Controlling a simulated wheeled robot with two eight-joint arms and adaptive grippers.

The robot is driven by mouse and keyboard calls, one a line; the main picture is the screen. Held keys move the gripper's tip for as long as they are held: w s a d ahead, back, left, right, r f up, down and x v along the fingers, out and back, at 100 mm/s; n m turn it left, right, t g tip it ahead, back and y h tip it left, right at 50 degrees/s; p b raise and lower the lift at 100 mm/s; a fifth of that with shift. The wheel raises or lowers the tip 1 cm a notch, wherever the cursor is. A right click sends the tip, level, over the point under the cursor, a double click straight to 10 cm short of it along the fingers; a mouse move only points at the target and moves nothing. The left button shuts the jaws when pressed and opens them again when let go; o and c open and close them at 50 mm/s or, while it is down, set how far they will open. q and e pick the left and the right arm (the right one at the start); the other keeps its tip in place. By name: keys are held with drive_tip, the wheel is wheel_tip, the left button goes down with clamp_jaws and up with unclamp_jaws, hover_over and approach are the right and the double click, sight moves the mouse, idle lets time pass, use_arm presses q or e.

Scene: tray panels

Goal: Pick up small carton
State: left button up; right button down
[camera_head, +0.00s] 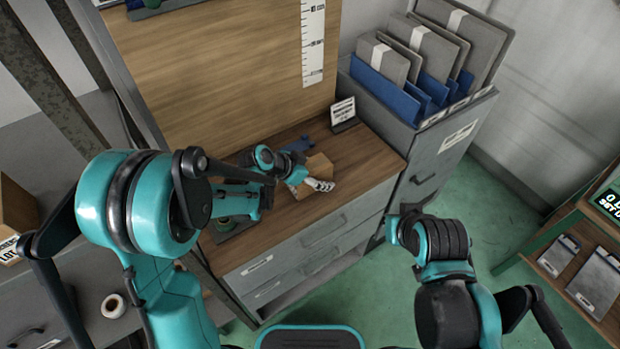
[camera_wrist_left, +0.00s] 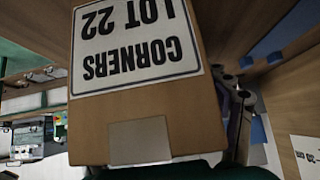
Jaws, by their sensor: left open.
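The small carton (camera_head: 318,166) is a brown cardboard box on the wooden top of the drawer cabinet. My left gripper (camera_head: 319,185) is open at its near side, with its fingers partly overlapping it in the head view. In the left wrist view the carton (camera_wrist_left: 165,100) fills the middle, close to the camera. Its white label reads "CORNERS LOT 22" upside down, and a paler tape patch is below. Finger links show just right of the carton there; contact is unclear. The other finger is hidden.
A small sign (camera_head: 343,112) stands behind the carton, with a blue item (camera_head: 297,144) at its left. A wooden panel (camera_head: 230,60) rises at the back. A grey file bin (camera_head: 440,140) with folders stands right of the cabinet. The green floor (camera_head: 480,205) is open there.

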use_arm(q)
drive_tip(key=shift+r, duration=0.1)
drive_tip(key=shift+c, duration=0.6)
drive_tip(key=c, duration=1.3)
